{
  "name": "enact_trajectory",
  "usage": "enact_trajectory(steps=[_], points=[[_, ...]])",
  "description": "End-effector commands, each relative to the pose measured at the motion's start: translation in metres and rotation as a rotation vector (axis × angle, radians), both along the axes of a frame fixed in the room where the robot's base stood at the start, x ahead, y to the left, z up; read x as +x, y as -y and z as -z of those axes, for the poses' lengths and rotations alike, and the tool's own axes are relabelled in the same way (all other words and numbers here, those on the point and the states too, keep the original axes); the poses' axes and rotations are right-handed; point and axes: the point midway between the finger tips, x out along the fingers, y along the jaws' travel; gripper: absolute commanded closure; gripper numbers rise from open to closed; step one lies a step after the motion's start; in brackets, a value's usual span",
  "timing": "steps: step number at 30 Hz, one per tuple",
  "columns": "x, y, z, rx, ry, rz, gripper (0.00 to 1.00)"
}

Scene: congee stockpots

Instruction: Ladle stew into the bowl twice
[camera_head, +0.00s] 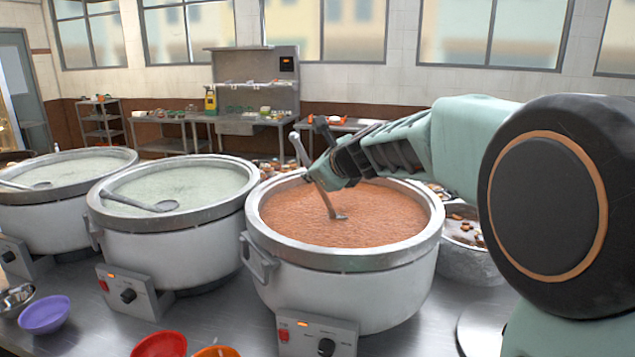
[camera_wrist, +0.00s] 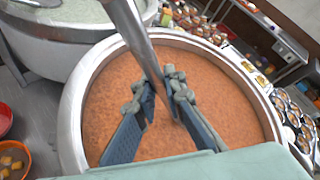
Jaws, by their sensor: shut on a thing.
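A large white stockpot (camera_head: 345,290) with a steel rim holds orange-brown stew (camera_head: 375,215); the stew (camera_wrist: 110,110) also fills the middle of the wrist view. My gripper (camera_head: 322,178) is over this pot, shut on the grey handle of a ladle (camera_head: 300,148). The handle (camera_wrist: 135,40) also crosses between the fingers (camera_wrist: 168,98) in the wrist view. The ladle is tilted, its lower end at the stew surface; how much its scoop holds cannot be told. A purple bowl (camera_head: 45,314), a red bowl (camera_head: 160,345) and an orange bowl (camera_head: 216,352) sit on the counter in front.
Two more white pots, one in the middle (camera_head: 170,240) and one at far left (camera_head: 55,213), hold pale green congee with ladles (camera_head: 145,203) resting across them. A metal pot with dark contents (camera_head: 468,235) stands at right. Control boxes (camera_head: 315,335) project from the pots' fronts.

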Motion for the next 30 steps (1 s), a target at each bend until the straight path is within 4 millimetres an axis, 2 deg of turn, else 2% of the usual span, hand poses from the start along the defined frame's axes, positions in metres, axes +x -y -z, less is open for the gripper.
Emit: enact_trajectory(steps=[1,11,19,30], points=[[-0.004,-0.003,0.008,-0.009,0.017,-0.002,1.00],[-0.025,-0.016,0.022,-0.064,0.110,-0.002,1.00],[-0.035,-0.021,0.025,-0.092,0.156,0.001,1.00],[-0.036,-0.022,0.024,-0.096,0.162,0.000,1.00]])
